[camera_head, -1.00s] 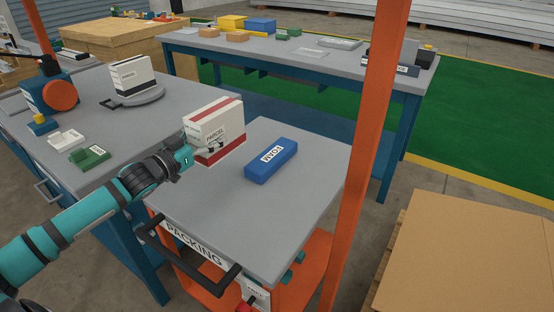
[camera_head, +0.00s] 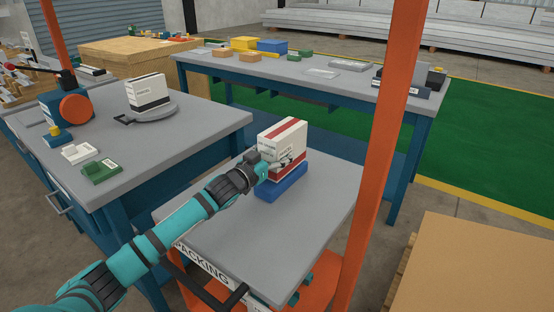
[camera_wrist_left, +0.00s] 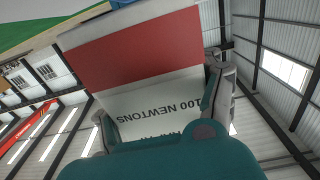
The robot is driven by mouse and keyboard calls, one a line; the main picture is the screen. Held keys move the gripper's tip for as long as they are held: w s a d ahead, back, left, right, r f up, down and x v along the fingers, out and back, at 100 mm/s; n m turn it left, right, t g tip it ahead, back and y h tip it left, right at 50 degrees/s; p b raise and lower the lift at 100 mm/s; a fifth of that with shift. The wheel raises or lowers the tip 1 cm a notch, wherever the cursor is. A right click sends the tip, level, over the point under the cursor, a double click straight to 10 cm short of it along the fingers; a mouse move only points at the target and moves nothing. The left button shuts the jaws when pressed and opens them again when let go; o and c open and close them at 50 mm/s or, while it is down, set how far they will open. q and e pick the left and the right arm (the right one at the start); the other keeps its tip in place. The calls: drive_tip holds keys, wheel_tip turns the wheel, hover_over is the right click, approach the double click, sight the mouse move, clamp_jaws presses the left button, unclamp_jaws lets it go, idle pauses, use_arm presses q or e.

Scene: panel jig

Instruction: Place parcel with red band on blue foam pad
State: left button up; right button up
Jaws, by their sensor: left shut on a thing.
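The parcel (camera_head: 276,141) is a white box with a red band near its bottom and red along its top. It stands upright over the blue foam pad (camera_head: 283,188) on the packing table. Its underside is at the pad's top; I cannot tell whether they touch. My left gripper (camera_head: 281,164) is shut on the parcel's lower near side. In the left wrist view, the parcel (camera_wrist_left: 150,98), with its red band and "100 NEWTONS" print, sits between the fingers of my left gripper (camera_wrist_left: 165,110). The pad's lettering is hidden. My right gripper is not in view.
The grey packing table (camera_head: 225,240) is bare around the pad. An orange post (camera_head: 375,160) rises on its right. The left bench (camera_head: 205,125) holds another white box (camera_head: 148,91) on a round stand. A cardboard-coloured block (camera_head: 480,270) stands at lower right.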

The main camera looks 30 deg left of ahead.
use_arm(q)
drive_tip(key=shift+f, duration=0.85)
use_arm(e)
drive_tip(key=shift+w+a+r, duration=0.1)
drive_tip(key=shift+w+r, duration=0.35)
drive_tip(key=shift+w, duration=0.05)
use_arm(q)
drive_tip(key=o, duration=1.5)
drive_tip(key=shift+s+a, duration=0.35)
drive_tip(key=shift+s, duration=1.65)
drive_tip(key=shift+s+a, duration=0.3)
drive_tip(key=shift+s, duration=1.7)
drive_tip(key=shift+s+a, duration=0.35)
drive_tip(key=shift+s, duration=1.65)
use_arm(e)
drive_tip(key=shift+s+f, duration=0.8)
